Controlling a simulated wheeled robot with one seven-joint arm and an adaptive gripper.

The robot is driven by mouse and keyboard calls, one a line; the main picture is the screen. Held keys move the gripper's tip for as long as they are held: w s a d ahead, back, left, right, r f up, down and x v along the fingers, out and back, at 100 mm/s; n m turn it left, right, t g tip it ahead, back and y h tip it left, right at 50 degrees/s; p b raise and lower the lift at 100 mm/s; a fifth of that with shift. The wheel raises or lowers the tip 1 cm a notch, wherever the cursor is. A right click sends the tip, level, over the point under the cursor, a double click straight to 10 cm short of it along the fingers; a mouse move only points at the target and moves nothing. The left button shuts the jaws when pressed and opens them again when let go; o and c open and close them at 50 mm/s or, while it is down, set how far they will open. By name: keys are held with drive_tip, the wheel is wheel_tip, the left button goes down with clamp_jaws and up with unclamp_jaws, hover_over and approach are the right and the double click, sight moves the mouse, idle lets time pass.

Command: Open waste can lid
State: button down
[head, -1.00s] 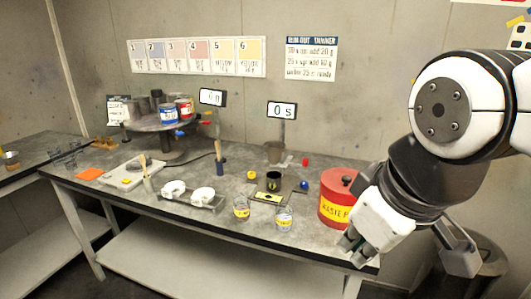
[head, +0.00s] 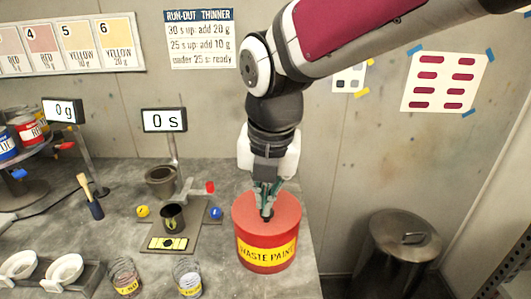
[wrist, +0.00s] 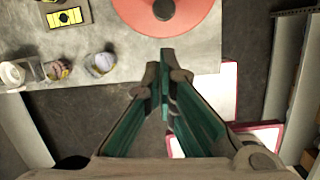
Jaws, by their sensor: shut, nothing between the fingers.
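The red waste paint can (head: 267,246) stands upright near the table's right end, with a yellow "WASTE PAINT" label. Its red lid (head: 290,212) is on, with a dark knob (head: 267,214) in the middle. My gripper (head: 267,204) points down over the lid, its tips close to the knob. In the wrist view the green-padded fingers (wrist: 165,75) are together with nothing between them. The lid (wrist: 190,25) and its dark knob (wrist: 164,9) lie beyond the tips at the top edge.
Glass jars (head: 187,277) stand at the front. A metal bin (head: 400,250) stands on the floor to the right. Displays (head: 164,120) rise at the back.

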sight(260, 233)
drive_tip(key=shift+n, duration=0.3)
drive_tip(key=x, duration=1)
drive_tip(key=shift+w+f, duration=0.15)
drive_tip(key=shift+w, duration=0.15)
